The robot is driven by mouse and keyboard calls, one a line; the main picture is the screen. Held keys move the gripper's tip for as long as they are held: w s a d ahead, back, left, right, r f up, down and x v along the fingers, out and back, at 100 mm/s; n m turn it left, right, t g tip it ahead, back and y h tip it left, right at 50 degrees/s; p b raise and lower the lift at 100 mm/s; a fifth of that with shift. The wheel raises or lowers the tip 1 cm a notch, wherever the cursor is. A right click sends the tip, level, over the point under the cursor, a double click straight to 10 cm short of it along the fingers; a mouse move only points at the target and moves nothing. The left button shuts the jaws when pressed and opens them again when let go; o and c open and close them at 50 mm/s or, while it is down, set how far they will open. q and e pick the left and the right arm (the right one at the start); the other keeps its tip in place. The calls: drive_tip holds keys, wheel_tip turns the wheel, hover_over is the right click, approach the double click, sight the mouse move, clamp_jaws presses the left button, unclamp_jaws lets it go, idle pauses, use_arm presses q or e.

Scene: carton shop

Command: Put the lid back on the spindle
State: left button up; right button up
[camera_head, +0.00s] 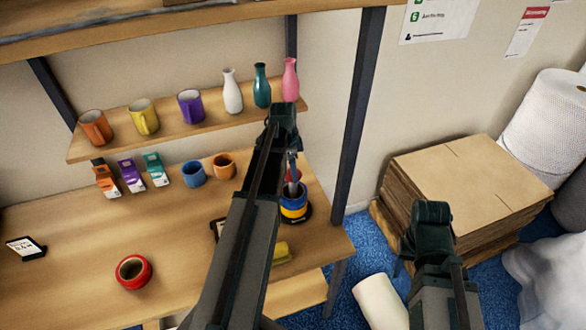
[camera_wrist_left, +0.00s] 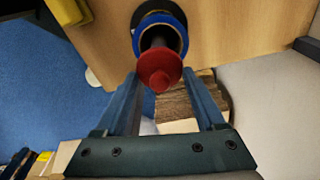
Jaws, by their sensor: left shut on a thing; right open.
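The spindle (camera_head: 294,203) stands upright near the right end of the workbench, with blue and yellow rolls around it. It also shows in the left wrist view (camera_wrist_left: 160,30), with a dark post in its middle. My left gripper (camera_head: 292,172) is just above the spindle. It is shut on the red lid (camera_wrist_left: 161,74), a round disc with a knob, held between the fingertips. The lid hides part of the post, and I cannot tell whether it touches the spindle. My right gripper (camera_head: 403,256) is mostly hidden behind its arm, away from the bench, and holds nothing I can see.
A red tape roll (camera_head: 133,271) lies on the bench. Mugs and vases, including a white vase (camera_head: 232,92), line the shelf above. Small cartons and two cups stand below it. A yellow item (camera_head: 281,252) lies near the front edge. Stacked cardboard (camera_head: 460,185) stands right.

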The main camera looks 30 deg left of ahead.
use_arm(q)
drive_tip(key=o, duration=1.3)
drive_tip(key=shift+r, duration=0.2)
drive_tip(key=shift+r+p, duration=3.4)
drive_tip(key=shift+p, duration=0.15)
drive_tip(key=shift+f, duration=0.1)
drive_tip(key=shift+c, duration=0.3)
clamp_jaws()
